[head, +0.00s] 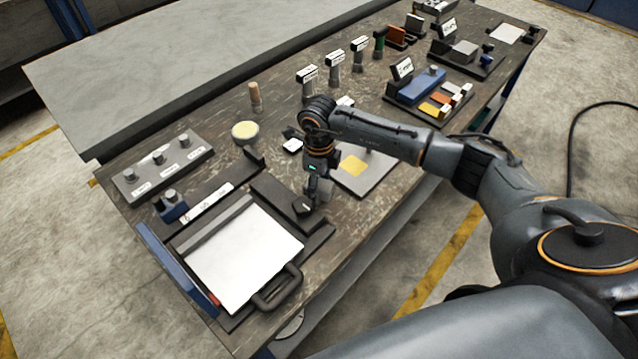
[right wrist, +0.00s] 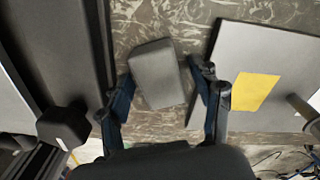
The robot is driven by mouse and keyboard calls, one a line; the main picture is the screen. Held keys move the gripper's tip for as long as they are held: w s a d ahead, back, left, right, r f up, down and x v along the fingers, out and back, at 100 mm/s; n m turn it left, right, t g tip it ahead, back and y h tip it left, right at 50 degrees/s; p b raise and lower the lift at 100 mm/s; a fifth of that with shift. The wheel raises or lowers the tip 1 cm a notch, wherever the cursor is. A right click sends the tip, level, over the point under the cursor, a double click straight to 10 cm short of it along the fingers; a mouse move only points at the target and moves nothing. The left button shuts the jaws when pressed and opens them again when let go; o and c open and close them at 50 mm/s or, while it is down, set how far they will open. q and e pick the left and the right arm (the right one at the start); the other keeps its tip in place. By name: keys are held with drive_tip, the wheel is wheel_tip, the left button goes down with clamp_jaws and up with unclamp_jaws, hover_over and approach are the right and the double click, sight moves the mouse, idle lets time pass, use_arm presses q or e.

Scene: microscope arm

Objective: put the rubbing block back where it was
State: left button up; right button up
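The rubbing block, a plain grey block, shows in the right wrist view (right wrist: 157,72), slightly tilted in the picture on the worn table. My right gripper (right wrist: 162,88) is open, with one finger on each side of the block's near part; a gap shows at the right finger. Contact at the left finger cannot be told. In the head view my right gripper (head: 317,192) points down at the table, between the black-framed board and the grey plate, and partly hides the block. My left gripper is not in view.
A black-framed board with a white sheet (head: 245,255) lies left of the gripper. A grey plate with a yellow square (head: 375,172) lies to its right. A weight-like black knob (right wrist: 64,125) stands close to the left finger. Stamps and trays stand farther back.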

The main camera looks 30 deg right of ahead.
drive_tip(key=shift+r, duration=0.1)
drive_tip(key=shift+r, duration=0.25)
wheel_tip(320, 180, up, 12)
drive_tip(key=b, duration=0.2)
drive_tip(key=shift+f, duration=0.15)
idle(0.4)
